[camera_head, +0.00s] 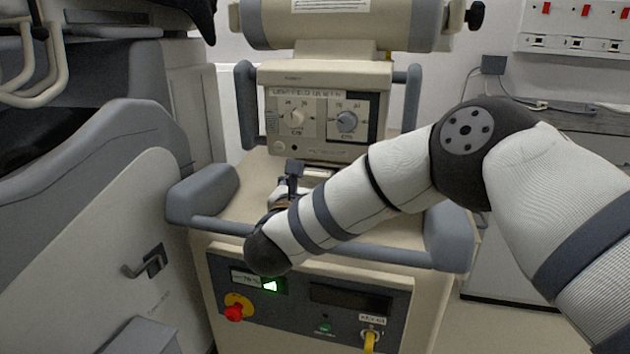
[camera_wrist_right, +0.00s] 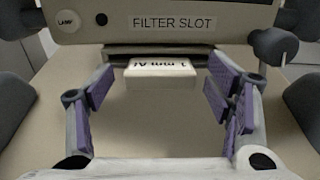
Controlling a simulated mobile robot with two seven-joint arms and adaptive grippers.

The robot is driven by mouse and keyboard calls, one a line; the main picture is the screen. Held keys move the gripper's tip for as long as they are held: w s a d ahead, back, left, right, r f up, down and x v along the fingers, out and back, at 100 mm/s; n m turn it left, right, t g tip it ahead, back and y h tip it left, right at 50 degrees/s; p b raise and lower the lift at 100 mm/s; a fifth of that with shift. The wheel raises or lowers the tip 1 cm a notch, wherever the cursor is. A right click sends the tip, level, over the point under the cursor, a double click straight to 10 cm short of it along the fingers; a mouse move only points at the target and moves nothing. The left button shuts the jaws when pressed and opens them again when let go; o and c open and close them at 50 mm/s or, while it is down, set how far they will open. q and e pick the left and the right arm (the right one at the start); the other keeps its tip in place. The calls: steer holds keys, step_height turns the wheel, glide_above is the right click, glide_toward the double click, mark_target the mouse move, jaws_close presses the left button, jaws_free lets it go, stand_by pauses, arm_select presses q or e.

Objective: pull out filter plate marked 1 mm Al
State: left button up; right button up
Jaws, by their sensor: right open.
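The filter plate marked 1 mm Al (camera_wrist_right: 160,72) is a pale block in the right wrist view, its label reading upside down. It sits at the dark filter slot (camera_wrist_right: 118,50) under the FILTER SLOT label. My right gripper (camera_wrist_right: 161,85) is open, with a purple-padded finger on each side of the plate and a visible gap on both sides. In the head view my right gripper (camera_head: 292,185) is low in front of the machine's control panel (camera_head: 320,118), partly hidden by my own wrist. The left gripper is not in view.
The cart has a blue-grey front handle bar (camera_head: 385,252) below my forearm, and bumpers at both sides. A red stop knob (camera_head: 235,312) and a yellow key (camera_head: 369,341) are on its front. A grey-white covered machine (camera_head: 90,210) stands close on the left.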

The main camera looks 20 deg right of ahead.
steer(key=c, duration=1.3)
steer(key=shift+p+v, duration=1.15)
steer(key=shift+v, duration=1.5)
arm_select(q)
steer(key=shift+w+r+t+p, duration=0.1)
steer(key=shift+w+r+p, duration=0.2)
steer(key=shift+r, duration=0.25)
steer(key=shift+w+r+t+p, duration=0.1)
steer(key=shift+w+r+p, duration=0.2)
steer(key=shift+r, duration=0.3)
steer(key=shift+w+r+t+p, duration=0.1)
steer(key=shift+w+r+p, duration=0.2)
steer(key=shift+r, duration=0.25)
arm_select(e)
steer(key=shift+v, duration=2.6)
